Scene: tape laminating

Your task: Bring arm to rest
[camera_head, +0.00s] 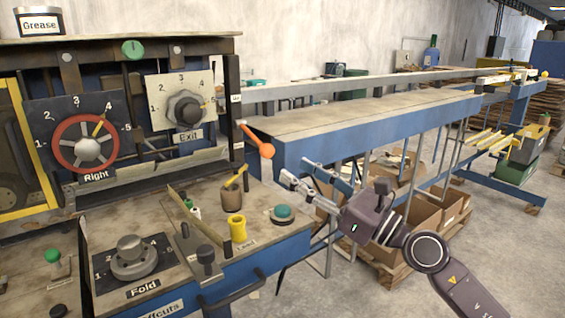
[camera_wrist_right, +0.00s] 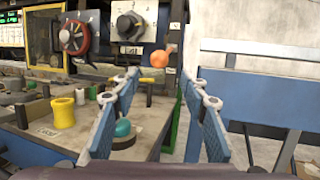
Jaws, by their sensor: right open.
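My right gripper (camera_head: 300,178) is open and empty in the head view, in the air to the right of the machine's bench corner. Its two blue-sided fingers stand apart in the right wrist view (camera_wrist_right: 165,85). Between and beyond them shows an orange ball-ended lever (camera_wrist_right: 160,59), which also hangs from the machine post in the head view (camera_head: 265,148). A green button (camera_head: 283,211) sits on the bench below and left of the gripper; in the wrist view the left finger is close beside it in the picture (camera_wrist_right: 123,127). My left gripper is not in view.
The machine carries a red-rimmed Right dial (camera_head: 86,142), an Exit dial (camera_head: 186,108) and a Fold knob (camera_head: 131,255). A yellow cup (camera_head: 238,228) stands on the bench. A long blue-sided table (camera_head: 370,128) runs behind the gripper. Cardboard boxes (camera_head: 415,212) sit below. Floor at front is clear.

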